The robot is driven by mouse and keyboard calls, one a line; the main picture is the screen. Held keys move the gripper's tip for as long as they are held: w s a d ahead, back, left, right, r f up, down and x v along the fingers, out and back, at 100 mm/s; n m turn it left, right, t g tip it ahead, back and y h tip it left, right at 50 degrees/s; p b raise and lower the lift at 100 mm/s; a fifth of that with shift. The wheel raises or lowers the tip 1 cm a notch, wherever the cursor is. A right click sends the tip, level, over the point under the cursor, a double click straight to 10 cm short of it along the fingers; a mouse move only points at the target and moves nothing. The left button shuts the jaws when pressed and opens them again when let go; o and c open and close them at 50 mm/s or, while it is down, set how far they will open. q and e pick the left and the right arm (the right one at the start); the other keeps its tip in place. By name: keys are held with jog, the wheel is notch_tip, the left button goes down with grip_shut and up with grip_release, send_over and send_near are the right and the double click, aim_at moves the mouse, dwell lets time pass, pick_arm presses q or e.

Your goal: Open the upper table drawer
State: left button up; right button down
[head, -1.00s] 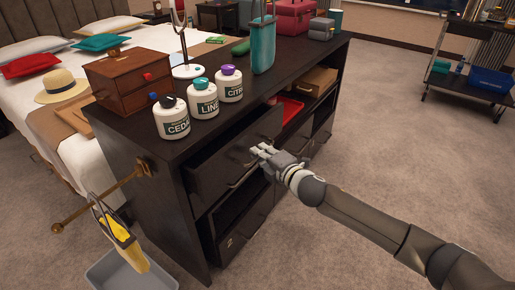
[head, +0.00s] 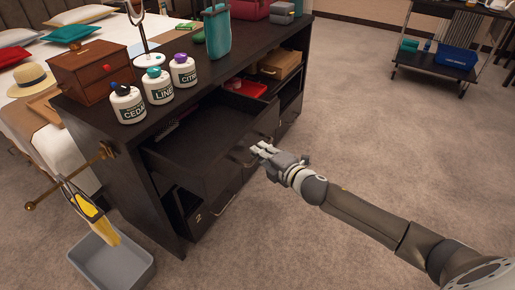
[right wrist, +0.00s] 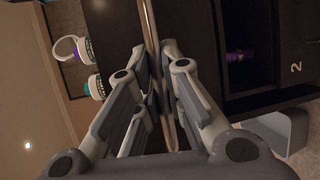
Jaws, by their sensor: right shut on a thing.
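The upper drawer (head: 200,133) of the dark table (head: 120,165) is pulled well out, and its inside shows in the head view. Its curved metal handle (head: 240,161) is on the front panel. My right gripper (head: 258,151) is at that handle, coming from the right. In the right wrist view the handle (right wrist: 149,22) runs between the fingers of the right gripper (right wrist: 155,62), which are shut on it. My left gripper is not in view.
A grey bin (head: 108,262) is on the floor at left. The carpet right of the table is open, with a cart (head: 440,65) farther back.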

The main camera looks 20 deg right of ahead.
jog(key=shift+s+d, duration=0.1)
jog(key=shift+s, duration=0.1)
jog(key=c, duration=1.5)
grip_release()
jog(key=shift+v, duration=5.95)
